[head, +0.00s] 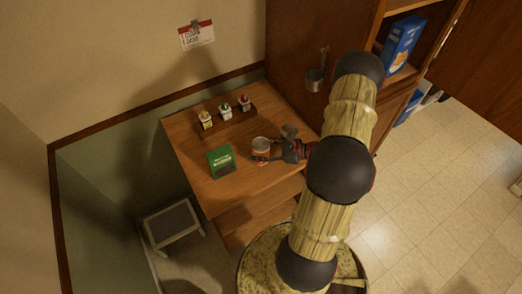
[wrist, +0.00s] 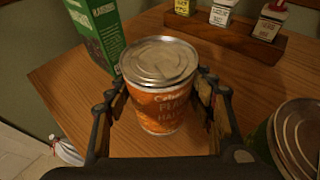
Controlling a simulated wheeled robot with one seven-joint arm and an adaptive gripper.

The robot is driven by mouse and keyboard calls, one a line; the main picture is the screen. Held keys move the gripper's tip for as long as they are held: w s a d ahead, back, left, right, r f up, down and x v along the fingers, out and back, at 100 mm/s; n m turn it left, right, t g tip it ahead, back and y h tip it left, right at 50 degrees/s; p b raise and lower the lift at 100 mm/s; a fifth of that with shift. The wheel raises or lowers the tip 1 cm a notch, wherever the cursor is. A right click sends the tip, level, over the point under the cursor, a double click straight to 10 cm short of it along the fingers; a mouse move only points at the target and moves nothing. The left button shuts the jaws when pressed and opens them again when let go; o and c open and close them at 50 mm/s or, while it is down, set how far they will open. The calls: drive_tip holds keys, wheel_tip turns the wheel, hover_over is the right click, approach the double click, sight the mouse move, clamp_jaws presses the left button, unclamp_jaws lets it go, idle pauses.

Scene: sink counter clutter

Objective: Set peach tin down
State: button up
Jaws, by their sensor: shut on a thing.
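The peach tin (wrist: 158,95) is an orange can with a silver lid, upright between my fingers in the wrist view. In the head view the tin (head: 261,151) is over the right half of the wooden table. My gripper (wrist: 160,112) is shut on it, with one finger on each side. In the head view my gripper (head: 270,154) reaches in from the right. The tin's base looks close to or on the tabletop; I cannot tell if it touches.
A green box (head: 220,161) stands left of the tin. Several bottles sit in a wooden rack (head: 232,123) behind. Bare tabletop (head: 188,136) lies at the left.

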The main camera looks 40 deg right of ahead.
drive_tip(key=shift+f, duration=0.1)
drive_tip(key=o, duration=1.6)
